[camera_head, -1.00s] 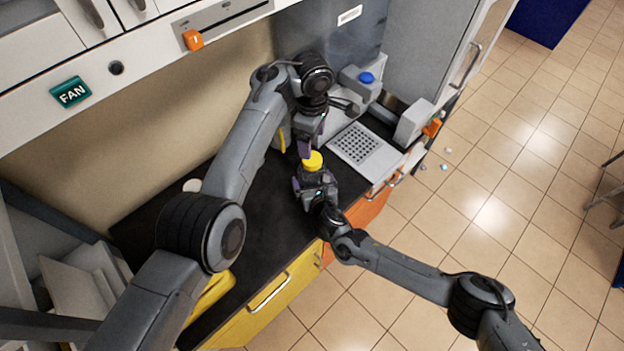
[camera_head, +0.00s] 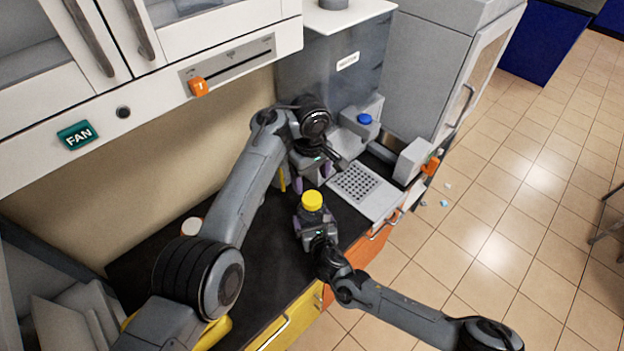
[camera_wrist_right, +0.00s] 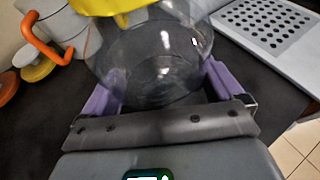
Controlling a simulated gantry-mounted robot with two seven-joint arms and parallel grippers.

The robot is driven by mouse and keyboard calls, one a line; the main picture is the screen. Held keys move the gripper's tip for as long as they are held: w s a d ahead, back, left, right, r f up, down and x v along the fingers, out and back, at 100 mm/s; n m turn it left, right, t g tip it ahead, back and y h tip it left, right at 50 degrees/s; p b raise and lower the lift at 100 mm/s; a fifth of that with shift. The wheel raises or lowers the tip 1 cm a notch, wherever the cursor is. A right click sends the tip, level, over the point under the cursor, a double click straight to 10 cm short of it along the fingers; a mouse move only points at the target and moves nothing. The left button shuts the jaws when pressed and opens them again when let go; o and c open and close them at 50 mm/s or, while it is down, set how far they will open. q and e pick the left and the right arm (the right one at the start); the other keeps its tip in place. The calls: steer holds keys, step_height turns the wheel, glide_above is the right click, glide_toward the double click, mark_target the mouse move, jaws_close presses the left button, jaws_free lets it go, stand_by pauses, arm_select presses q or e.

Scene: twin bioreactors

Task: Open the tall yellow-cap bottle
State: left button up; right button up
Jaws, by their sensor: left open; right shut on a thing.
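The yellow cap (camera_head: 312,201) sits on top of the bottle, upright at the bench's front part. In the right wrist view the clear bottle body (camera_wrist_right: 155,60) stands between the purple fingers of my right gripper (camera_wrist_right: 163,90), with the cap's yellow edge (camera_wrist_right: 112,5) above. My right gripper (camera_head: 312,224) is shut on the bottle; it hides most of the body in the head view. My left gripper (camera_head: 311,178) is open and empty, just behind and apart from the cap. Whether the cap is loose on the neck cannot be told.
A white perforated plate (camera_head: 358,184) lies right of the bottle, near a blue-topped unit (camera_head: 365,120). A grey cabinet (camera_head: 425,60) stands behind. In the right wrist view an orange handle (camera_wrist_right: 38,42) and round lids (camera_wrist_right: 30,62) are at left.

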mark_target(312, 198)
arm_select(q)
steer(key=m, duration=0.4)
steer(key=shift+w+a, duration=0.1)
steer(key=shift+w, duration=0.05)
steer(key=m, duration=0.4)
steer(key=shift+w+a, duration=0.1)
steer(key=m, duration=0.6)
steer(key=shift+w+m, duration=0.1)
steer(key=shift+m, duration=0.2)
steer(key=m, duration=1.2)
steer(key=shift+s+m, duration=0.2)
steer(key=shift+m, duration=0.2)
steer(key=m, duration=1.1)
steer(key=shift+s+d, duration=0.15)
steer(key=shift+d, duration=0.1)
steer(key=m, duration=0.5)
steer(key=shift+s, duration=0.15)
steer(key=m, duration=0.4)
steer(key=shift+d+f, duration=0.1)
steer(key=shift+f+m, duration=0.3)
steer(key=shift+f, duration=3.65)
